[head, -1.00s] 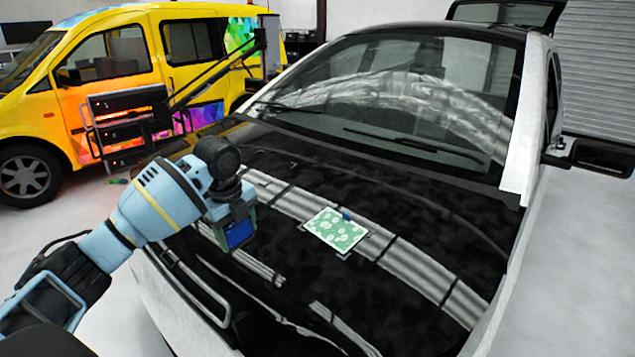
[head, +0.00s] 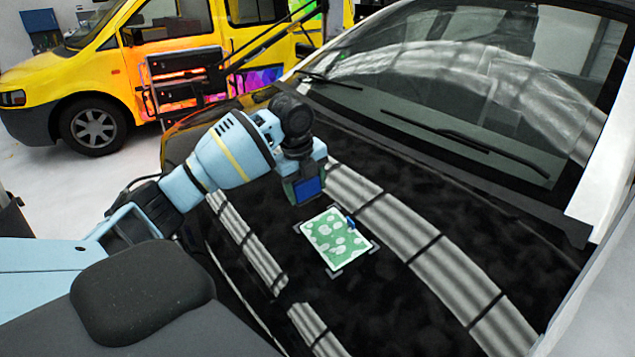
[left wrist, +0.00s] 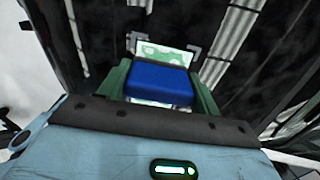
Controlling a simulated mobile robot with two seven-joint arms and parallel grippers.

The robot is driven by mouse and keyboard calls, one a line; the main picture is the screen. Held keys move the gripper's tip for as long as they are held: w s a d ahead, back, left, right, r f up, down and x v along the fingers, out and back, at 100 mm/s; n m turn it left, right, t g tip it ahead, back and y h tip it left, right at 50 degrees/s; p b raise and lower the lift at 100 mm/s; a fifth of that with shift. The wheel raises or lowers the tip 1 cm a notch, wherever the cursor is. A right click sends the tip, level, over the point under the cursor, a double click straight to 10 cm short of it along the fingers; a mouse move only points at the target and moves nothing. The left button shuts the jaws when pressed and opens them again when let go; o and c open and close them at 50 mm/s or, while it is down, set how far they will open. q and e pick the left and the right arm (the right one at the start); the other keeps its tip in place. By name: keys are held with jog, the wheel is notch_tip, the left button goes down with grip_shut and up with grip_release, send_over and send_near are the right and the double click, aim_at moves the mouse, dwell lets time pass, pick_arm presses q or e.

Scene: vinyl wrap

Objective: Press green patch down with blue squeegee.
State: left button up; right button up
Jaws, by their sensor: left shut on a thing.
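The green patch (head: 335,238) with pale spots lies on the black car hood, inside grey corner marks. A small blue piece (head: 350,222) sits at its right edge. My left gripper (head: 306,190) is above the hood, just up and left of the patch, shut on the blue squeegee (head: 309,187). In the left wrist view the squeegee (left wrist: 158,84) is between the green fingers and covers part of the patch (left wrist: 165,54). The squeegee appears apart from the patch. My right gripper is not in view.
The glossy black hood (head: 420,220) is open around the patch, with bright reflections. The windshield (head: 480,90) and wipers rise behind it. A yellow van (head: 90,70) and a dark tool cart (head: 185,80) stand at back left.

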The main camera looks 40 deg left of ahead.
aim_at(322, 231)
pick_arm(q)
jog(key=shift+s, duration=0.2)
jog(key=shift+a+f, duration=0.1)
jog(key=shift+f, duration=0.1)
jog(key=shift+x, duration=3)
jog(key=shift+x, duration=0.85)
jog(key=shift+s+d, duration=0.2)
jog(key=shift+d, duration=0.9)
jog(key=shift+s+d, duration=0.1)
jog(key=shift+s+d+f, duration=0.1)
jog(key=shift+s+d, duration=0.1)
jog(key=shift+d, duration=0.3)
jog(key=shift+s+d+f, duration=0.1)
jog(key=shift+s+d, duration=0.05)
jog(key=shift+d, duration=0.3)
